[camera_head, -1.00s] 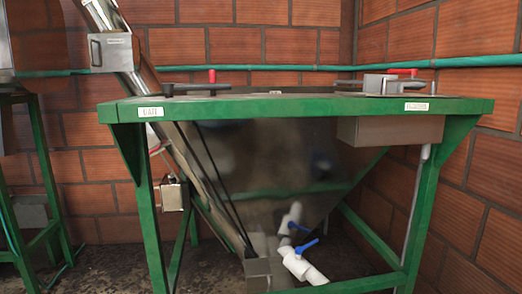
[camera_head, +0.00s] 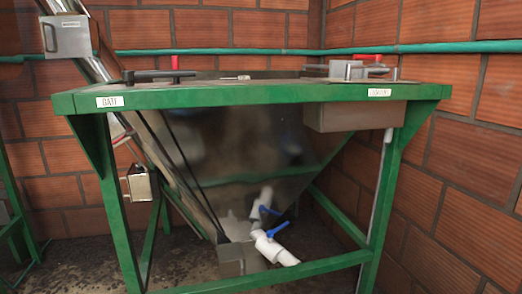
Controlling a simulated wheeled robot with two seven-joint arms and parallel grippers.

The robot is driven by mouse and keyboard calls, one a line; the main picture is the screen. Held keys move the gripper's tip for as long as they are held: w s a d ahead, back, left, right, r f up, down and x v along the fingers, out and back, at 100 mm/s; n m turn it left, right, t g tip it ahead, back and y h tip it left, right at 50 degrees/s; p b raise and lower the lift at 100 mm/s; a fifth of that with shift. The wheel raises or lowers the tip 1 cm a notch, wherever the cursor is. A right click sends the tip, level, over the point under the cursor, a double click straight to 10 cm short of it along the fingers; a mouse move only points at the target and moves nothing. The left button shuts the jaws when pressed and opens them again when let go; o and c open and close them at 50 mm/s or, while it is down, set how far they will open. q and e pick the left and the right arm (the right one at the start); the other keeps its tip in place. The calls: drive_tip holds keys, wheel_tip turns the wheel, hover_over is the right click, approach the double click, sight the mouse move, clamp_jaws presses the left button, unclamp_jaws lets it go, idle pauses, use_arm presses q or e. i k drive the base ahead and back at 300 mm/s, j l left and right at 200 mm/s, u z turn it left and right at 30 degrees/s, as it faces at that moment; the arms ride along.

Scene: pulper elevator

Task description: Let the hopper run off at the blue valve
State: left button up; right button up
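The steel hopper (camera_head: 235,140) hangs inside a green frame and narrows towards the floor. Low at its foot are white pipe pieces with two blue valve handles. The front blue valve handle (camera_head: 277,230) sits on a white pipe (camera_head: 272,248) that slants down to the right. A second blue handle (camera_head: 270,211) sits just behind it on an upright white pipe (camera_head: 262,199). I cannot tell whether either valve is open, and no water shows. Neither of my grippers is in view.
The green frame (camera_head: 250,96) has legs and a low green bar (camera_head: 310,268) near the valves. A slanted steel elevator tube (camera_head: 165,150) runs down at the left. A grey box (camera_head: 355,116) hangs under the frame's right end. Brick walls stand behind and to the right.

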sight(270, 234)
drive_tip(key=i+l+z, duration=0.15)
drive_tip(key=i+l, duration=0.25)
drive_tip(key=l, duration=0.2)
drive_tip(key=i+l+z, duration=0.2)
drive_tip(key=i+l, duration=0.25)
drive_tip(key=l, duration=0.1)
